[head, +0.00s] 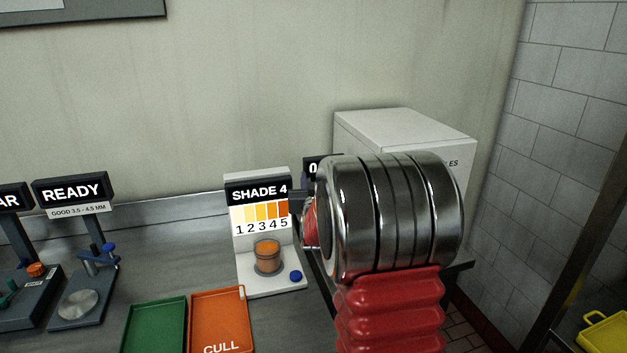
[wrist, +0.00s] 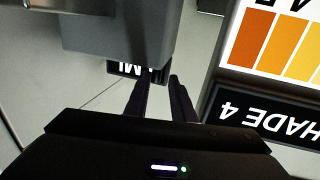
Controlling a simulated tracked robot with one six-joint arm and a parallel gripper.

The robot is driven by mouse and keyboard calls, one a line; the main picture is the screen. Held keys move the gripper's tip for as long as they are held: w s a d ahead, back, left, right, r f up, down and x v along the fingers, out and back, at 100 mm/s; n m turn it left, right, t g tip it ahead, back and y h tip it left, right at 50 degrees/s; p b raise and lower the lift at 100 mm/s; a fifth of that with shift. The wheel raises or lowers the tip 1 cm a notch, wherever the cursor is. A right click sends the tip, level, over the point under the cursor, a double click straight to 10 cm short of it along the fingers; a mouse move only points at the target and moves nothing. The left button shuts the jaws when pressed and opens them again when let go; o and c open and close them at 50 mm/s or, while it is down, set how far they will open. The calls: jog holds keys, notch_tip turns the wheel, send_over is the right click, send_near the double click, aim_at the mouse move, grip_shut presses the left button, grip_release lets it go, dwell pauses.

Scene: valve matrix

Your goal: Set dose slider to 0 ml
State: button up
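A dark display (head: 312,167) shows a "0" in the head view, and my arm covers the rest of it. In the wrist view the dark display (wrist: 127,69) shows upside down, with "ML" partly readable behind my fingertips. A grey block (wrist: 118,35) stands close above my fingers there and could belong to the dose device. I cannot make out the slider itself in either view. My gripper (wrist: 158,82) points at the display, its two dark fingers apart with a narrow gap and nothing visible between them. In the head view my wrist mostly hides it.
The SHADE 4 stand (head: 262,188) with an amber cup (head: 267,256) and blue knob (head: 295,276) is close left of my gripper. A white box (head: 400,128) stands behind. The green tray (head: 155,325), orange CULL tray (head: 217,318) and READY gauge (head: 72,190) are farther left.

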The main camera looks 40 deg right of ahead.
jog(key=o, duration=0.3)
jog(key=shift+o, duration=0.2)
jog(key=shift+s, duration=0.1)
jog(key=v, duration=1.3)
jog(key=shift+s, duration=0.25)
jog(key=shift+s+a, duration=0.15)
